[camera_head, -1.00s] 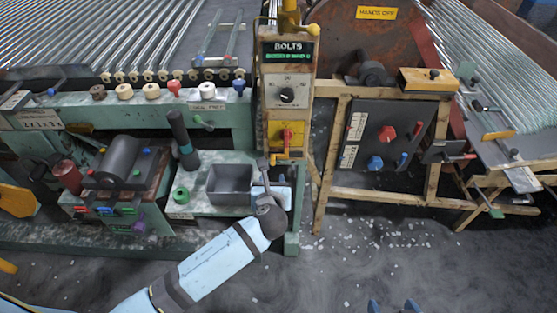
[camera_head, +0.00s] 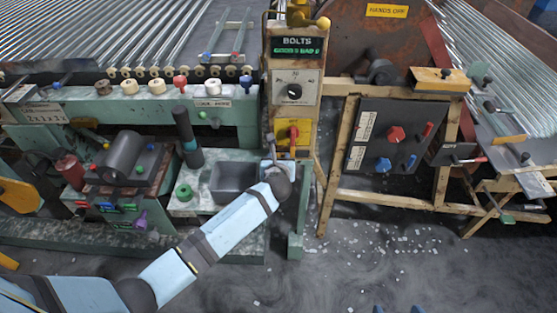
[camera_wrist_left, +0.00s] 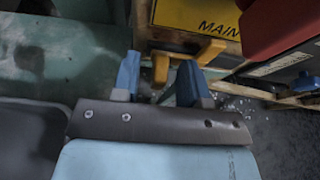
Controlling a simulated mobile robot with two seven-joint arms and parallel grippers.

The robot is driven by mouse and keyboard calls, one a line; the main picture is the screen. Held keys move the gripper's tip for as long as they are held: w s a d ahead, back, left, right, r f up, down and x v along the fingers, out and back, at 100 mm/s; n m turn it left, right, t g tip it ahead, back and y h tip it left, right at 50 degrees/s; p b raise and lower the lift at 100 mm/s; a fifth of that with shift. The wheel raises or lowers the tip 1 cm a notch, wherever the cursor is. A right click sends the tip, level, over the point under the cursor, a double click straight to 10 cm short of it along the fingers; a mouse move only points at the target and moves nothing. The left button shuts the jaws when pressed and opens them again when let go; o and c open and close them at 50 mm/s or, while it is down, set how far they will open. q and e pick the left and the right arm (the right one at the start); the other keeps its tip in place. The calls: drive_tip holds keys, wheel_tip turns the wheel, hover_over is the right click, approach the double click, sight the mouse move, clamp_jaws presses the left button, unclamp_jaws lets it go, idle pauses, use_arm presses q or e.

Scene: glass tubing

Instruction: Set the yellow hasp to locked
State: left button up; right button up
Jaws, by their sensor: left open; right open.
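The yellow hasp (camera_wrist_left: 210,52) shows in the left wrist view as a yellow-orange handle below the yellow plate marked "MAIN" (camera_wrist_left: 195,14). Part of it lies between and beyond my left fingertips, and no contact is visible. My left gripper (camera_wrist_left: 158,78) is open and empty, with its blue fingers apart. In the head view my left gripper (camera_head: 270,152) is just left of the post's lower end, by the yellow panel (camera_head: 303,136); the hasp is too small there to read its setting. My right gripper (camera_head: 398,309) shows only two separated blue fingertips at the bottom edge.
A red lever (camera_head: 293,131) sits on the yellow panel, below the dial (camera_head: 294,92). A grey bin (camera_head: 232,181) stands beside my left forearm. A wooden frame (camera_head: 327,180) with a dark knob panel (camera_head: 408,120) stands right. The floor in front is open, with scattered pale bits.

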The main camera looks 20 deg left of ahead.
use_arm(q)
clamp_jaws()
drive_tip(key=d, duration=0.1)
drive_tip(key=d+p, duration=0.1)
drive_tip(key=shift+w+d, duration=0.35)
unclamp_jaws()
drive_tip(key=shift+d, duration=0.1)
use_arm(e)
drive_tip(key=shift+d, duration=0.1)
use_arm(q)
drive_tip(key=shift+r, duration=0.1)
use_arm(e)
drive_tip(key=shift+r, duration=0.1)
